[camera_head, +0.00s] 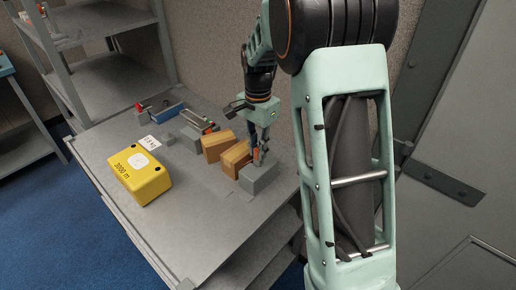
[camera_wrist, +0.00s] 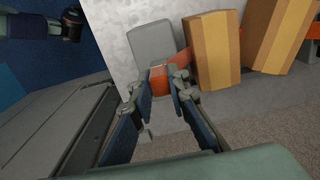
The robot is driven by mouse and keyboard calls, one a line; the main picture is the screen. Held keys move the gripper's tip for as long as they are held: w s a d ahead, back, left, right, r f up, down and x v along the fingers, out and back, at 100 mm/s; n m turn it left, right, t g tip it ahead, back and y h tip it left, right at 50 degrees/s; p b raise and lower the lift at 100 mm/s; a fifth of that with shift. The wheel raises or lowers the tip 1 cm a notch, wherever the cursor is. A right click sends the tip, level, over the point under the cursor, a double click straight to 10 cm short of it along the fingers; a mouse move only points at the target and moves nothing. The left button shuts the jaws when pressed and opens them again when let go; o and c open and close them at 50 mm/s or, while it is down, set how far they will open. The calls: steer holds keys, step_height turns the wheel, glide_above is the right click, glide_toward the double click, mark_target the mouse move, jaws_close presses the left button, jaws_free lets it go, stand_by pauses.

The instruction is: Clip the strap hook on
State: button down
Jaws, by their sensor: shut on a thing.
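My gripper (camera_head: 261,148) points down at the right side of the bench, just above and behind a grey block (camera_head: 259,178). In the wrist view its two fingers (camera_wrist: 162,88) are closed around an orange piece (camera_wrist: 160,78), which looks like the end of the strap. An orange strap (camera_wrist: 183,57) runs from there to the right, towards two wooden blocks (camera_wrist: 213,50). The grey block also shows in the wrist view (camera_wrist: 151,42), close to the fingertips. The hook itself and whatever it clips onto are hidden or too small to tell.
The wooden blocks (camera_head: 217,145) stand left of my gripper. A yellow box marked "3000 m" (camera_head: 140,175) sits at the bench's left edge. A white label (camera_head: 150,143) and a blue-and-grey device (camera_head: 170,112) lie further back. The bench front (camera_head: 200,235) is clear. A wall stands behind.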

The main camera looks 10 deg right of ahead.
steer(key=shift+f, duration=0.2)
steer(key=c, duration=1.8)
jaws_free()
steer(key=shift+o, duration=0.2)
